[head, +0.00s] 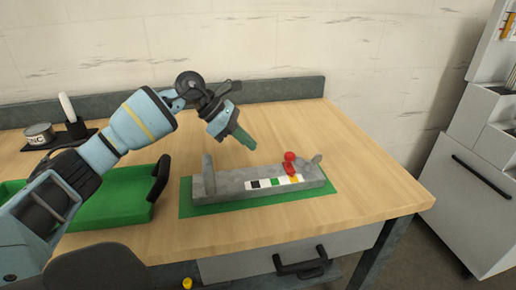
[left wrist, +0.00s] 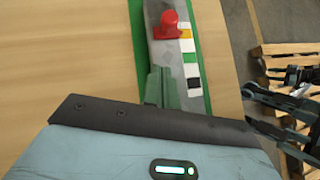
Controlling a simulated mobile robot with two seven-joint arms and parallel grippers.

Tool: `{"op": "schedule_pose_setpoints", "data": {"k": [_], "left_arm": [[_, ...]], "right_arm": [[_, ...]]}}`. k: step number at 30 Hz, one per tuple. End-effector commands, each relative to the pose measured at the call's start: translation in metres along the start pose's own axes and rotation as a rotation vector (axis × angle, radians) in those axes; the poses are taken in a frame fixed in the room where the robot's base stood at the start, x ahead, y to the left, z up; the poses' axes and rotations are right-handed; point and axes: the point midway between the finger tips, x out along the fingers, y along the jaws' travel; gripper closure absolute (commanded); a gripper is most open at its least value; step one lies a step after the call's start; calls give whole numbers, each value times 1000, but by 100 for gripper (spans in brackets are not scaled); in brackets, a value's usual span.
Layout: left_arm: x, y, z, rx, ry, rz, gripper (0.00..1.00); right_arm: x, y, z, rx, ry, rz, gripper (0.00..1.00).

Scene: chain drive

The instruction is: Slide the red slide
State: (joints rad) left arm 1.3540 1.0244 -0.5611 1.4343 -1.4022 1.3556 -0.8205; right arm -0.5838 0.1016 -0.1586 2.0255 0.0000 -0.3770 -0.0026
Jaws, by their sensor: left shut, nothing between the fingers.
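The red slide (head: 290,162) has a round knob and sits toward the right end of a grey rail block (head: 235,182), beside the yellow mark on its colour strip. It also shows in the left wrist view (left wrist: 170,26), near the top. The strip (head: 274,182) carries black, white, green and yellow patches. My left gripper (head: 248,141) is shut and empty. It is above and behind the block, to the left of the red slide and apart from it. Its green fingers (left wrist: 160,88) show in the left wrist view. My right gripper is not seen in the head view.
The block stands on a green mat (head: 190,207) near the table's front edge. Upright end pieces rise at both ends of the block. A green tray (head: 125,212) with dark handles lies to the left. Bare wooden table (head: 365,180) is free to the right.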

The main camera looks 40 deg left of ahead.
Motion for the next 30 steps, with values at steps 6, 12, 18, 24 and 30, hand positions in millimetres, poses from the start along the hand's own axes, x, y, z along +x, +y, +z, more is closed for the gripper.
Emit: {"op": "schedule_pose_setpoints", "data": {"k": [6, 12, 18, 24, 30], "left_arm": [[-41, 0, 0, 0, 0, -1, 100], [-62, 0, 0, 0, 0, -3, 100], [-68, 0, 0, 0, -1, -4, 100], [-68, 0, 0, 0, 0, -3, 100], [-67, 0, 0, 0, 0, -4, 100]], "right_arm": [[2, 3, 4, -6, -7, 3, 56], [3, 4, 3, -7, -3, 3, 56], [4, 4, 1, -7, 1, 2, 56], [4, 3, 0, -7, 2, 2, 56], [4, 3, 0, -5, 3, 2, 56]]}}
